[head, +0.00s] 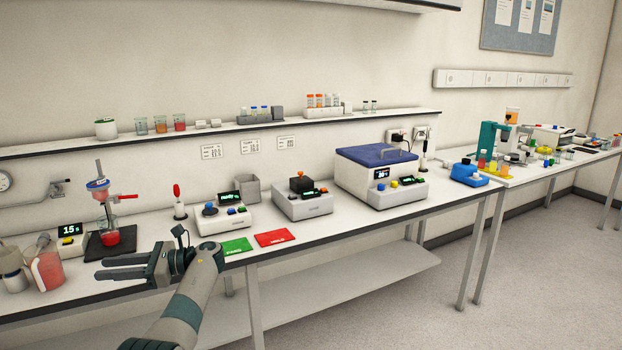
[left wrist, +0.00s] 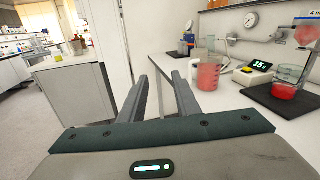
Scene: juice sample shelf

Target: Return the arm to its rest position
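My left gripper (head: 122,267) hangs in front of the bench's front edge at the left of the head view, its fingers pointing left. The fingers are apart with nothing between them. In the left wrist view the two fingers of the left gripper (left wrist: 162,82) also stand apart and empty, with the white bench top (left wrist: 212,118) to their right. My right gripper is not in view.
A jug of red liquid (head: 46,270) and a stand over a beaker of red liquid (head: 110,236) are on the bench near the left gripper. A green card (head: 236,246) and a red card (head: 274,238) lie near the front edge. Grey floor (head: 400,320) is clear.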

